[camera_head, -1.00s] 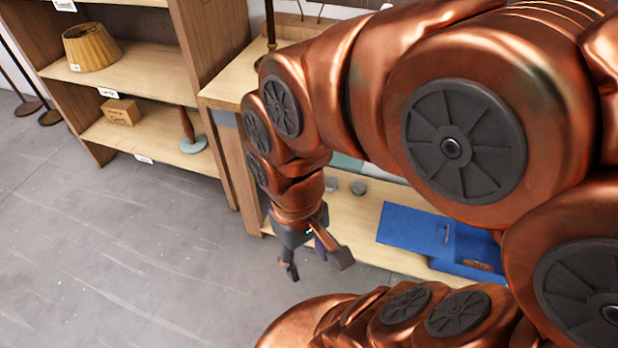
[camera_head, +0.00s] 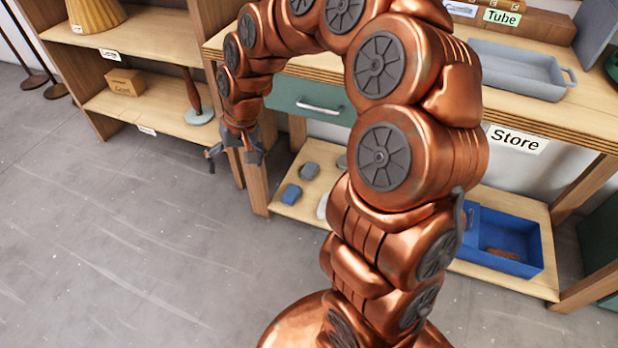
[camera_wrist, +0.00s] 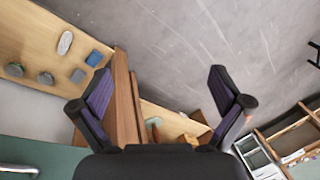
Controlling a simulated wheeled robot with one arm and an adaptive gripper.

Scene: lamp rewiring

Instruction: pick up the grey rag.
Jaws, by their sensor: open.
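No thing that I can surely name as the grey rag shows. A small grey piece (camera_head: 310,170) lies on the low shelf beside a blue block; it also shows in the wrist view (camera_wrist: 78,75), too small to tell if it is cloth. My gripper (camera_head: 232,157) is open and empty, left of the low shelf and in front of the table's left leg in the head view. In the wrist view my gripper (camera_wrist: 160,78) has its two fingers spread, with wooden panel edges and floor beyond them. My arm hides part of the low shelf.
The blue block (camera_head: 291,195) and a blue open box (camera_head: 500,240) are on the low shelf (camera_head: 272,209). A table with a green drawer (camera_head: 298,103) and a grey tray (camera_head: 520,70) stands above. A shelf unit (camera_head: 137,40) is at left. The floor at front left is clear.

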